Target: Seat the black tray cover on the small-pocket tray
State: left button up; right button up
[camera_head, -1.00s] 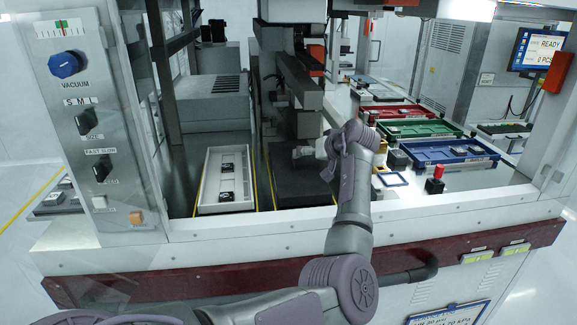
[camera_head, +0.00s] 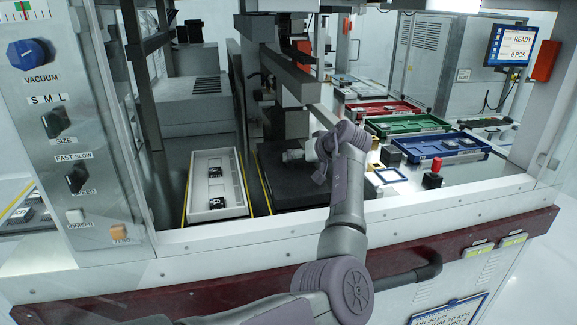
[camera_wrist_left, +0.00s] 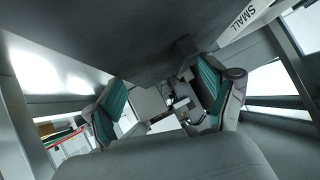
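A black flat slab (camera_head: 290,195) lies between yellow lines right of the white tray in the head view; it may be the black tray cover, and I cannot tell what is under it. My left gripper (camera_head: 296,156) is low over this slab, partly hidden by its own wrist. In the left wrist view its teal-padded fingers (camera_wrist_left: 155,88) stand apart with nothing visibly gripped. A pale strip marked SMALL (camera_wrist_left: 250,18) shows at the upper right there; I cannot tell whether it belongs to the small-pocket tray. My right gripper is not in view.
A long white tray (camera_head: 218,212) with black parts lies left of the slab. Red (camera_head: 385,108), green (camera_head: 405,124) and blue (camera_head: 440,147) trays stand at the right. A red-topped button (camera_head: 436,164) stands near the front ledge. Grey machine beams (camera_head: 285,75) hang close above my gripper.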

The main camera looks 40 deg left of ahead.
aim_at(299, 165)
pick_arm(q)
jog(key=shift+a+f, duration=0.2)
jog(key=shift+c, duration=0.6)
jog(key=shift+r, duration=0.1)
notch_tip(299, 165, up, 9)
jog(key=b, duration=0.2)
jog(key=s+a+p, duration=0.1)
jog(key=a+p, duration=0.1)
jog(key=s+a+f+p, duration=0.1)
jog(key=s+a+p, duration=0.1)
jog(key=p, duration=0.1)
jog(key=s+a+f+p, duration=0.1)
jog(key=s+a+p, duration=0.1)
jog(key=p, duration=0.1)
jog(key=shift+s+a, duration=0.25)
jog(key=shift+a, duration=0.05)
jog(key=s+a+p, duration=0.2)
jog(key=s, duration=0.1)
jog(key=s+a+p, duration=0.2)
jog(key=s, duration=0.1)
jog(key=s+a+p, duration=0.2)
jog(key=s, duration=0.2)
jog(key=shift+f+p, duration=0.2)
jog(key=shift+p, duration=0.1)
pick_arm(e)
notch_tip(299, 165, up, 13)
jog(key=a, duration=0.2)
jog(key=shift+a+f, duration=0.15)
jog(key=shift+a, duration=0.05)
